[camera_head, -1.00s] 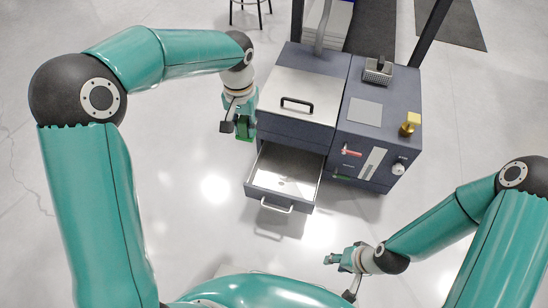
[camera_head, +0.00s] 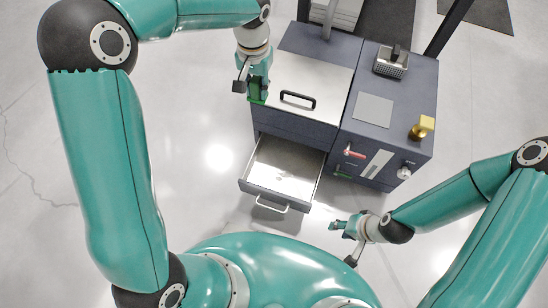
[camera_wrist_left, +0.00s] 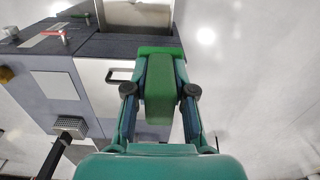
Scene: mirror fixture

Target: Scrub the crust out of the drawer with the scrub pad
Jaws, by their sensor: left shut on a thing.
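My left gripper (camera_head: 257,88) is shut on a green scrub pad (camera_head: 258,100), at the left edge of the cabinet's pale top. In the left wrist view the pad (camera_wrist_left: 158,88) sits between the two fingers of the left gripper (camera_wrist_left: 160,95). The drawer (camera_head: 290,158) is pulled open at the cabinet's front, below and right of the pad. A faint darker patch on its floor may be the crust; it is too small to be sure. Part of the drawer (camera_wrist_left: 138,15) shows at the top of the wrist view. My right gripper (camera_head: 342,226) is right of the drawer, apart from it; its jaw opening is unclear.
The cabinet (camera_head: 292,130) has a black lid handle (camera_head: 298,99). On its right part stand a metal block with a dark handle (camera_head: 391,62) and a yellow piece (camera_head: 422,128). A red lever (camera_head: 354,152) and a knob (camera_head: 404,173) stick out in front. Floor left of the cabinet is clear.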

